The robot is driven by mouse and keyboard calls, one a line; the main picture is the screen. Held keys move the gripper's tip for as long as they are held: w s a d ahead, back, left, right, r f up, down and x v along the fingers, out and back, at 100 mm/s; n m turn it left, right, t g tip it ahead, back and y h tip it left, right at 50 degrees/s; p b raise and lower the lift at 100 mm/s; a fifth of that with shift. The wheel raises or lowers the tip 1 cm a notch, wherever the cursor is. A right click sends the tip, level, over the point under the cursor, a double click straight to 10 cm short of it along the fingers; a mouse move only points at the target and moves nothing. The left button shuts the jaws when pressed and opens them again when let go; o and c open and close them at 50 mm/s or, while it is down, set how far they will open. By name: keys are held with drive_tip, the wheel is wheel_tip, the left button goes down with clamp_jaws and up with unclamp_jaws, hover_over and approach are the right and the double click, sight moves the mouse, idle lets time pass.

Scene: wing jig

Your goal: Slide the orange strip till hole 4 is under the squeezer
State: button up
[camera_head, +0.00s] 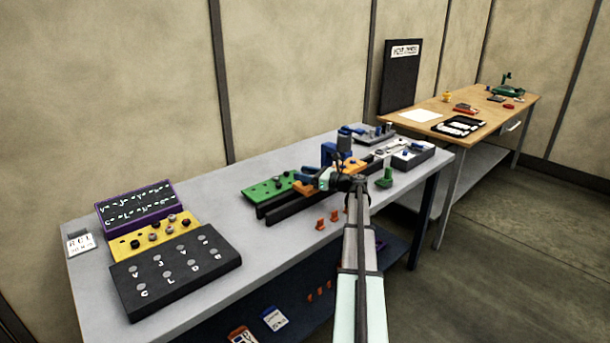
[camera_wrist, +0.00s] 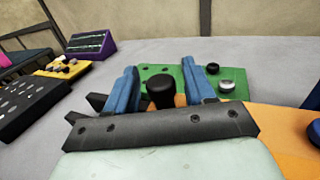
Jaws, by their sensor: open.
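The orange strip (camera_head: 352,163) lies along the dark rail on the grey bench, partly hidden by my gripper (camera_head: 308,184). In the wrist view the orange strip (camera_wrist: 275,120) runs right from between the blue fingers of my gripper (camera_wrist: 159,72). The fingers are open, on either side of a black knob (camera_wrist: 160,92) that stands at the strip's left end. Contact with the knob cannot be told. A blue upright block (camera_head: 333,152), perhaps the squeezer, stands just behind my gripper. Its blue edge also shows in the wrist view (camera_wrist: 315,130). The strip's hole numbers cannot be read.
A green plate (camera_head: 268,188) with knobs adjoins the strip's left end. Black rails (camera_head: 290,208) run in front. Orange pegs (camera_head: 320,223) and a green piece (camera_head: 386,178) stand near the bench's front. Lettered panels (camera_head: 175,270) fill the left end. Bare bench lies between.

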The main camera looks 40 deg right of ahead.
clamp_jaws()
idle(0.3)
drive_tip(key=d, duration=0.6)
drive_tip(key=shift+w+d+r, duration=0.1)
drive_tip(key=shift+d, duration=0.3)
drive_tip(key=shift+c, duration=1.1)
unclamp_jaws()
drive_tip(key=shift+a+r, duration=0.1)
drive_tip(key=shift+o, duration=1.1)
drive_tip(key=shift+s+f, duration=0.2)
drive_tip(key=v, duration=1.3)
drive_tip(key=shift+s, duration=0.3)
